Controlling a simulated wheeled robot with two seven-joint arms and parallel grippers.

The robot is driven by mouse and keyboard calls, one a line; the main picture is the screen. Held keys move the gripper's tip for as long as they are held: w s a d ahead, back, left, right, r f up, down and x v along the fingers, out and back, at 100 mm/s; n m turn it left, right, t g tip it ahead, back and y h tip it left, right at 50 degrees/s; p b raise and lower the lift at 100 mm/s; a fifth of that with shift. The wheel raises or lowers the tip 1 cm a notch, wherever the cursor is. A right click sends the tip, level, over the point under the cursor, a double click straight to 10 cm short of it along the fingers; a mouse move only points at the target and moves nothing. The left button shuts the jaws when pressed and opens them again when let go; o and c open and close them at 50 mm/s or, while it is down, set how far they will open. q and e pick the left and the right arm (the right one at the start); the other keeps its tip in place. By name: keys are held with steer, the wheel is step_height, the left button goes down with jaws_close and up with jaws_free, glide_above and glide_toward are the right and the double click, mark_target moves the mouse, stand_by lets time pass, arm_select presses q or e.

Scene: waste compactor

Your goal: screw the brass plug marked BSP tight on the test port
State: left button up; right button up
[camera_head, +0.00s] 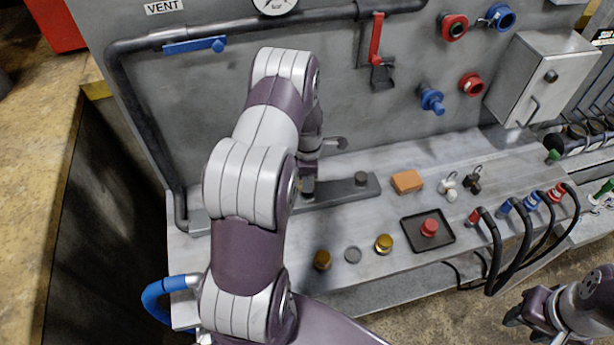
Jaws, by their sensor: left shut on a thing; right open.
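My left gripper (309,178) is mostly hidden behind my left arm and points down at the left part of a dark grey bar-shaped block (340,191) on the bench. It is shut on a small brass plug (308,187), of which only a sliver shows at the block. Its marking, its seating and the test port under it are hidden. Two other brass plugs, one darker (322,260) and one brighter (384,243), stand at the bench's front edge. No lettering on them is readable. My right gripper (528,314) is open and empty at the lower right, away from the bench.
A grey disc (353,255) lies between the two front plugs. A black tray (412,224) with a red button (429,227), an orange-brown block (407,181) and small padlock-like pieces (449,186) stand to the right. Hoses (493,253) loop over the bench's right front edge.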

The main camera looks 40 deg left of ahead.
arm_select(q)
steer(key=shift+f+b, duration=0.95)
steer(key=shift+f, duration=0.45)
stand_by(1.2)
steer(key=shift+o, duration=1.3)
steer(key=c, duration=0.3)
steer(key=m, duration=0.5)
steer(key=m, duration=0.5)
